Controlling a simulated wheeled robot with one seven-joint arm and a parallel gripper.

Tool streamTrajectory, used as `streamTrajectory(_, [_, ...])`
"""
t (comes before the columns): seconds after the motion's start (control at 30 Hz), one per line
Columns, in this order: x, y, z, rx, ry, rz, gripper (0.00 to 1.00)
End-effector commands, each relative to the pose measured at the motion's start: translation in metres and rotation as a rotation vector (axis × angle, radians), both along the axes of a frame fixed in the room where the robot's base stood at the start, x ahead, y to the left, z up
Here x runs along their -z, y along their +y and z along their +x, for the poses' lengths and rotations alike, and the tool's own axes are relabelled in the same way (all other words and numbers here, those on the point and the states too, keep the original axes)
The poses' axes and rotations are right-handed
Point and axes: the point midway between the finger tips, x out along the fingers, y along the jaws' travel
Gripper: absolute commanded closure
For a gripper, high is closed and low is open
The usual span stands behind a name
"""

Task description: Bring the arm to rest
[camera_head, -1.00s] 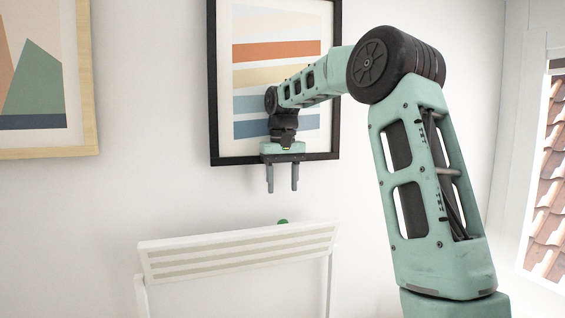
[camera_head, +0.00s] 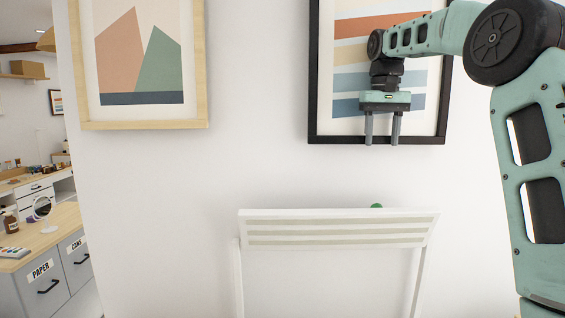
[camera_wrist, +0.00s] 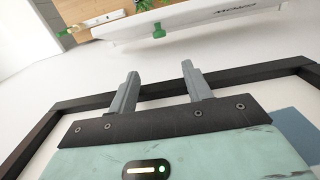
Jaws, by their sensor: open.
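My gripper (camera_head: 383,128) is open and empty, with its two fingers pointing down and apart. It hangs in front of the lower part of the black-framed striped picture (camera_head: 347,105) in the head view. In the wrist view my gripper (camera_wrist: 162,92) also shows nothing between its fingers. My arm reaches in from the right, bent at its big dark joint, and its upper part runs off the top of the head view.
A white slatted panel on legs (camera_head: 262,216) stands below my gripper, with a small green thing (camera_head: 376,206) behind its top edge. A wood-framed picture (camera_head: 201,60) hangs to the left. At far left is a desk (camera_head: 62,222) with drawers labelled PAPER and CANS.

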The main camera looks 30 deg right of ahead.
Motion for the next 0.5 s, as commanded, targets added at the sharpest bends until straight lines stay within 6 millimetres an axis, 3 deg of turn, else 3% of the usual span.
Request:
streamTrajectory(0.17, [0.000,0.000,0.000,0.000,0.000,0.000,0.51])
streamTrajectory(0.27, [0.011,0.020,0.005,-0.043,-0.001,0.002,0.51])
streamTrajectory(0.37, [0.036,0.066,0.012,-0.137,-0.002,0.007,0.51])
streamTrajectory(0.5, [0.085,0.155,0.009,-0.315,-0.007,0.019,0.51])
